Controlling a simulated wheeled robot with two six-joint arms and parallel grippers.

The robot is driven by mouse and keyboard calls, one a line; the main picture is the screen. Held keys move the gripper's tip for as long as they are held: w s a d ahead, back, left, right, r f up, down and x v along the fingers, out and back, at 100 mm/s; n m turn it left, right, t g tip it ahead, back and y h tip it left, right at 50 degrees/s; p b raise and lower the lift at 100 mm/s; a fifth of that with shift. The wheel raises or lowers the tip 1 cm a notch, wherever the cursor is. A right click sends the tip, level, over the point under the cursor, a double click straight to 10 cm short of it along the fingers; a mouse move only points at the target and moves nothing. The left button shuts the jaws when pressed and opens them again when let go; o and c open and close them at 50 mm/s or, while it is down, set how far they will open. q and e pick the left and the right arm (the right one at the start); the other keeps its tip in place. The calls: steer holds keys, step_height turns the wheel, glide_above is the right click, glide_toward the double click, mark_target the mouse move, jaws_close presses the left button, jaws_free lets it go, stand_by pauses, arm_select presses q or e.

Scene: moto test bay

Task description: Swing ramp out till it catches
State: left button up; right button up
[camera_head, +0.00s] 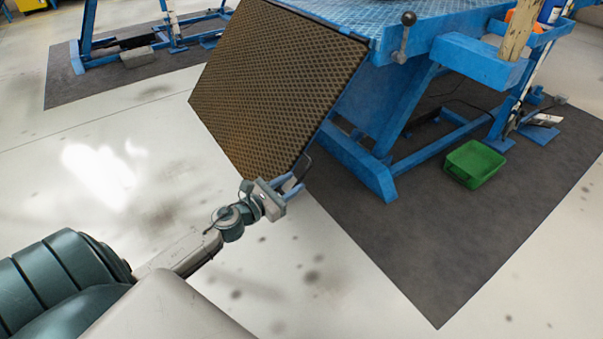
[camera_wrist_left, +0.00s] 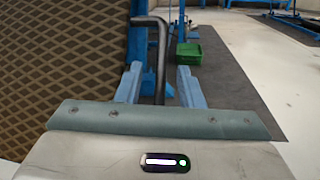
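The ramp (camera_head: 275,85) is a brown, diamond-patterned panel hanging at a slant from the edge of the blue lift table (camera_head: 400,22). Its patterned face also fills the left of the left wrist view (camera_wrist_left: 60,60). A black bent handle (camera_wrist_left: 160,50) sticks out at the ramp's edge, near its low corner in the head view. My left gripper (camera_head: 293,187) is at that corner. In the left wrist view its two blue fingers (camera_wrist_left: 159,87) stand apart, with the handle between them and gaps on both sides. My right gripper is in neither view.
A green bin (camera_head: 474,163) stands on the dark mat (camera_head: 440,250) beside the lift's blue legs. Another blue lift (camera_head: 90,45) stands at the back left. The pale floor left of the ramp is clear.

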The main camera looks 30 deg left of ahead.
mark_target(299, 179)
arm_select(q)
steer(key=shift+r+p+x, duration=0.2)
steer(key=shift+p+x, duration=0.65)
steer(key=shift+x, duration=0.45)
steer(key=shift+w+d+f, duration=0.2)
steer(key=shift+w, duration=0.5)
jaws_close()
